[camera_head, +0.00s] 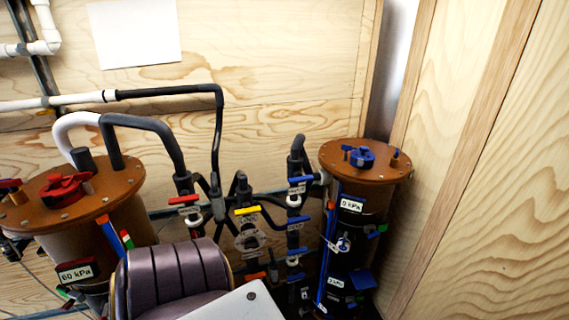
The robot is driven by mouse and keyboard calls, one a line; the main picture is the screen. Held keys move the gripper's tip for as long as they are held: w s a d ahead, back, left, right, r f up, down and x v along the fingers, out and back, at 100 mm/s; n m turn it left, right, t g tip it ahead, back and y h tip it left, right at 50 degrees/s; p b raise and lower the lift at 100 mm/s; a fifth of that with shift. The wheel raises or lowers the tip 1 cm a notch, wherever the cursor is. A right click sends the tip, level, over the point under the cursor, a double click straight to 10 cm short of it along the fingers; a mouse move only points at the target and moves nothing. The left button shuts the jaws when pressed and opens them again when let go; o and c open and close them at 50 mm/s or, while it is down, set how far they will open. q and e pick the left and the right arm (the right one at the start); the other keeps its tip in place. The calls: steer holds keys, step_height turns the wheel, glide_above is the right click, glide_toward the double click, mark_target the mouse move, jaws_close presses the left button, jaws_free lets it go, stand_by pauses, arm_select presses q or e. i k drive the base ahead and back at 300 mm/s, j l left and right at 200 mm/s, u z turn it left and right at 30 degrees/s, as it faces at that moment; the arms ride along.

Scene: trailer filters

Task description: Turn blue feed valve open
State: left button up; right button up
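Several blue valve handles sit on a dark vertical pipe left of the right-hand filter tank. The upper blue handle (300,180) lies roughly level across the pipe. A second blue handle (298,220) is below it, and a lower blue handle (296,277) is further down. Their small tags are too small to read, so I cannot tell which one is the feed valve. The right-hand tank (365,176) has a brown lid with a blue knob (361,157) and a "0 kPa" label (351,204).
The left-hand tank (85,195) has a red knob (66,187) and a "60 kPa" label (77,271). A red handle (184,200) and a yellow handle (247,210) sit on pipes between the tanks. Wooden walls (480,170) close in behind and at right.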

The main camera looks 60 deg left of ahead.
mark_target(298, 218)
steer(key=u, duration=1.75)
